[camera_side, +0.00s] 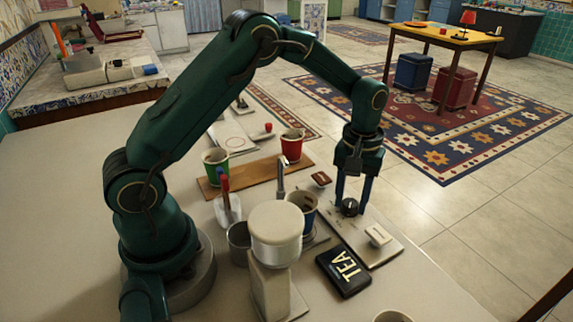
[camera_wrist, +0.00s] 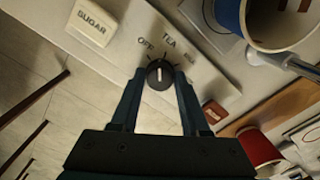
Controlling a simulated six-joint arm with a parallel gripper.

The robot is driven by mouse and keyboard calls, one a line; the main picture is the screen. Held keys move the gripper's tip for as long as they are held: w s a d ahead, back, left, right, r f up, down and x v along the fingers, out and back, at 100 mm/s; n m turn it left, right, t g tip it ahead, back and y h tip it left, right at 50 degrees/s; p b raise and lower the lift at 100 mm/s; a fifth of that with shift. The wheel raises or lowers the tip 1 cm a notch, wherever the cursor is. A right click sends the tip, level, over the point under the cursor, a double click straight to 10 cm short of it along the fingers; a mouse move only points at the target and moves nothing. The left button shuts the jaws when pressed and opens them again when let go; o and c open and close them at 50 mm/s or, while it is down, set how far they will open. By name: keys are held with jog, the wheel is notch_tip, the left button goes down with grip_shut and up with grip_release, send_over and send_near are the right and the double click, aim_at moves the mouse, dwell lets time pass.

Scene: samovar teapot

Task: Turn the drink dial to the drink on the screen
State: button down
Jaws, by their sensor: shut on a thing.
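The black drink dial (camera_side: 350,206) sits on a pale panel (camera_side: 358,238); in the wrist view the dial (camera_wrist: 160,76) shows a white pointer line. The labels OFF and TEA are printed beside it, with a third, unreadable label to the right. The pointer line stands nearly upright in the wrist view, aimed between OFF and TEA. A black screen (camera_side: 343,271) reads TEA. My gripper (camera_side: 352,203) points down with one finger on each side of the dial; the wrist view also shows my gripper (camera_wrist: 159,78) shut on it.
A blue cup (camera_side: 303,219) stands beside the panel near the cream-topped dispenser (camera_side: 275,232).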

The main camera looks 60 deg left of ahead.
aim_at(351, 203)
jog(key=shift+m, duration=1.6)
jog(key=shift+c, duration=2)
grip_release()
jog(key=shift+r, duration=0.15)
jog(key=shift+r, duration=2.45)
jog(key=shift+f, duration=0.15)
